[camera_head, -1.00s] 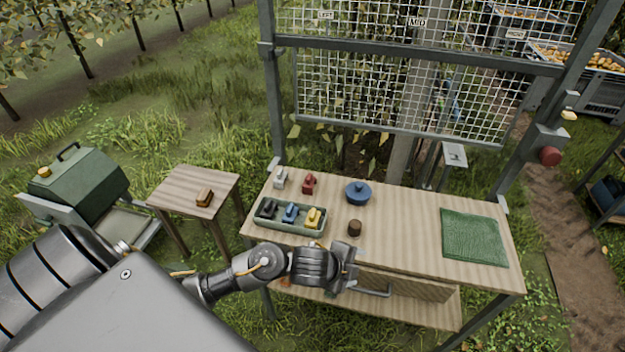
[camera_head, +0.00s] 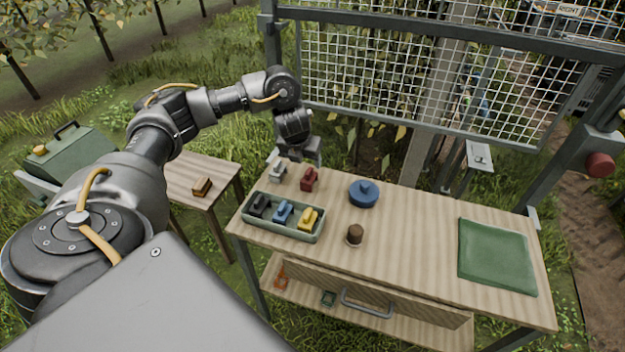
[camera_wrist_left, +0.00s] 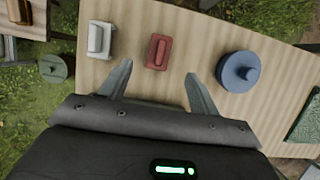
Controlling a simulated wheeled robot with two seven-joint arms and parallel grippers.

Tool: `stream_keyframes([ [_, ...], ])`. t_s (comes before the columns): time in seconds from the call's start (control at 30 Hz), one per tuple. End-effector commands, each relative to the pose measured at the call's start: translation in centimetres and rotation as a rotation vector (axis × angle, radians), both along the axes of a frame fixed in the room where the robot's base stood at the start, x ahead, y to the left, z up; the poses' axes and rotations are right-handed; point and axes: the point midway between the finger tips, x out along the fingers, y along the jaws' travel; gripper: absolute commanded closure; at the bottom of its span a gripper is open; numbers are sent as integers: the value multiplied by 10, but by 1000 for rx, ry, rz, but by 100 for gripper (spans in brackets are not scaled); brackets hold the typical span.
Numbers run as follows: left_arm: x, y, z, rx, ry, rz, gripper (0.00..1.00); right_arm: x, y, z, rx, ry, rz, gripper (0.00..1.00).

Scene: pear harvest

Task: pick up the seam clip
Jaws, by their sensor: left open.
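Several small clip-like pieces are on the workbench; I cannot tell by looks which one is the seam clip. A white one (camera_head: 277,172) and a red one (camera_head: 309,179) stand loose near the far left edge. Black (camera_head: 259,205), blue (camera_head: 283,211) and yellow (camera_head: 308,218) ones sit in a green tray (camera_head: 285,232). My left gripper (camera_head: 296,160) is open and empty at the bench's far left edge. In the left wrist view its fingers (camera_wrist_left: 158,78) point toward the red piece (camera_wrist_left: 157,52), apart from it, with the white piece (camera_wrist_left: 101,40) to the left. My right gripper is not in view.
A blue lidded pot (camera_head: 364,194), a brown round piece (camera_head: 355,236) and a green cloth (camera_head: 496,256) lie on the bench (camera_head: 420,240). A wire mesh frame (camera_head: 430,80) rises behind it. A side table (camera_head: 190,180) holds a brown block (camera_head: 202,187).

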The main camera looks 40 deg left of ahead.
Motion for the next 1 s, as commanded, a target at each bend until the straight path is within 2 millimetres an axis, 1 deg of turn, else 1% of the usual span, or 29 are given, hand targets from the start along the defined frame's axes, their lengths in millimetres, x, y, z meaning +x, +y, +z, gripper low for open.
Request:
stream_keyframes([
  [0.07, 1, 0, -2, 0, 1, 0, 38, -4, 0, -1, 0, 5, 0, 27],
  [0.27, 10, 2, -32, -4, 3, 3, 38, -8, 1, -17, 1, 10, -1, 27],
  [0.43, 18, 5, -49, -3, 0, 1, 38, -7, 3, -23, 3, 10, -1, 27],
  [0.7, 22, 7, -54, -2, -2, 2, 38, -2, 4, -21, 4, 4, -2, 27],
  [0.77, 24, 8, -60, -3, 1, 3, 38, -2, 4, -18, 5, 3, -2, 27],
  [0.9, 33, 11, -80, -2, 1, 4, 38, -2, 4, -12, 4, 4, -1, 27],
  [1.0, 38, 12, -92, -2, 0, 2, 38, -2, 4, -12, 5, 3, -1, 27],
])
